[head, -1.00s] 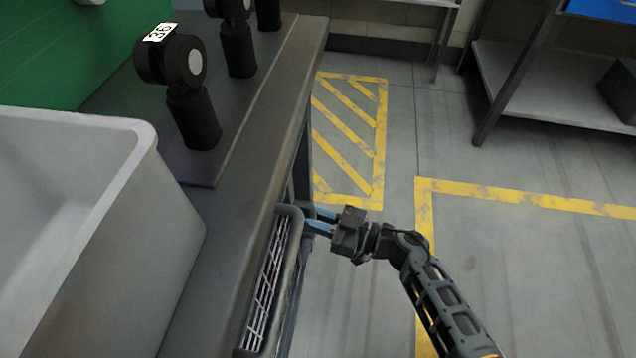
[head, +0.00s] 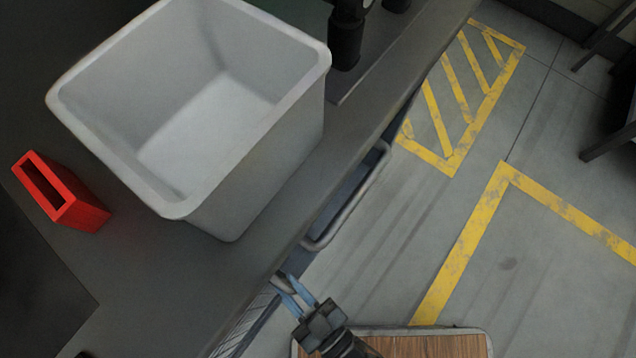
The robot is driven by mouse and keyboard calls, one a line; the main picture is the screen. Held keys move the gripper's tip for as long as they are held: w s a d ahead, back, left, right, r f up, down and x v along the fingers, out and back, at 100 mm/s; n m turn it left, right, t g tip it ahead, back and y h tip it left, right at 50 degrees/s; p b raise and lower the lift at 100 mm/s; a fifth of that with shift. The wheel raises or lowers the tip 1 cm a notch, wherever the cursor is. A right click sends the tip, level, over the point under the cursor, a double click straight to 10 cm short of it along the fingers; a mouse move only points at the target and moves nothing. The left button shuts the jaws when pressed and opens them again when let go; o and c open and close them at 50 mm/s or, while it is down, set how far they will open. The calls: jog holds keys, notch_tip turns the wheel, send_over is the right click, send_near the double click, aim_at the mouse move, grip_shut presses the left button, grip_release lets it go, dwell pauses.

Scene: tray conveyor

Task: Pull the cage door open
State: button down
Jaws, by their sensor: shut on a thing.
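The cage door (head: 243,323), a wire mesh in a grey rounded frame, shows only in part at the lower left of my gripper, below the counter's edge. My gripper (head: 289,287) is shut, its blue fingers at the door's grey frame near its upper corner. The exact contact is small and partly hidden by the counter edge. Most of the door is cut off by the bottom of the picture or hidden under the counter. A grey rounded frame (head: 376,176) stands out from below the counter, farther up the same side.
A grey bin (head: 230,215), empty as far as I see, stands on the dark counter (head: 190,275). A red open box (head: 80,213) sits left of it. Black posts (head: 346,42) stand behind.

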jog(key=s+a, duration=0.2)
jog(key=s+a+b, duration=0.1)
jog(key=s+a, duration=0.1)
jog(key=s, duration=0.1)
jog(key=s+a, duration=0.2)
jog(key=s, duration=0.1)
jog(key=shift+s+a+b, duration=0.1)
jog(key=shift+s+b, duration=0.15)
jog(key=shift+b, duration=0.1)
jog(key=c, duration=1.2)
grip_release()
jog(key=p+v, duration=0.1)
jog(key=v, duration=0.6)
jog(key=shift+s+d, duration=0.25)
jog(key=shift+s, duration=0.05)
